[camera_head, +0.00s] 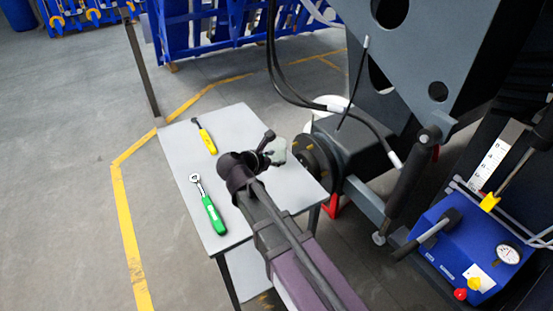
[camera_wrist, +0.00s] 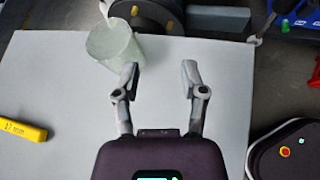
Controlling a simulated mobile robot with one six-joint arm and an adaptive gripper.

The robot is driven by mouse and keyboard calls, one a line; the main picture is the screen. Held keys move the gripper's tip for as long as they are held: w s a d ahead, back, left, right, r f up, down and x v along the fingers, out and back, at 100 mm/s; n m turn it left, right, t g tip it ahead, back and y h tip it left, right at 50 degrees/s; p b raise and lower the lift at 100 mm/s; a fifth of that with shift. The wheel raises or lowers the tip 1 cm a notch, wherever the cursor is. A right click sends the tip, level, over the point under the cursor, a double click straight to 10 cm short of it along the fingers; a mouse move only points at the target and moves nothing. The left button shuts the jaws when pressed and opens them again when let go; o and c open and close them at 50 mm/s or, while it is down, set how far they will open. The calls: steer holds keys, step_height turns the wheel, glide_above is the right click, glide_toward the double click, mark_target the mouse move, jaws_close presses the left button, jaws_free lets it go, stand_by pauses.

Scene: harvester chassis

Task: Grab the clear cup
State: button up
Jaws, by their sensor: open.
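The clear cup (camera_wrist: 113,45) is a pale, greenish, see-through cup standing on the white table, near its far edge in the wrist view. In the head view the cup (camera_head: 277,150) is partly hidden behind my gripper. My gripper (camera_wrist: 160,70) is open and empty, with its two fingers spread over the table. The cup lies ahead and to the left of the fingers in the wrist view, close to the left fingertip and outside the gap. I cannot tell whether that finger touches it.
The white table (camera_head: 228,125) also holds a yellow-handled tool (camera_head: 205,138) and a green-handled ratchet (camera_head: 212,212). The dark harvester chassis (camera_head: 420,60) with hanging hoses stands close behind and right. A blue pump unit (camera_head: 455,250) is at the right.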

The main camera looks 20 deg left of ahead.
mark_target(276, 152)
steer(key=a+n, duration=0.1)
steer(key=s+a+n+t, duration=0.1)
steer(key=a, duration=0.2)
steer(key=shift+s+a+r+n+t+y+b, duration=0.3)
steer(key=shift+a+n, duration=0.05)
steer(key=shift+n, duration=0.05)
steer(key=shift+w+f, duration=0.1)
steer(key=b+x, duration=0.3)
steer(key=x, duration=0.5)
steer(key=shift+w, duration=0.15)
steer(key=shift+d+f, duration=0.1)
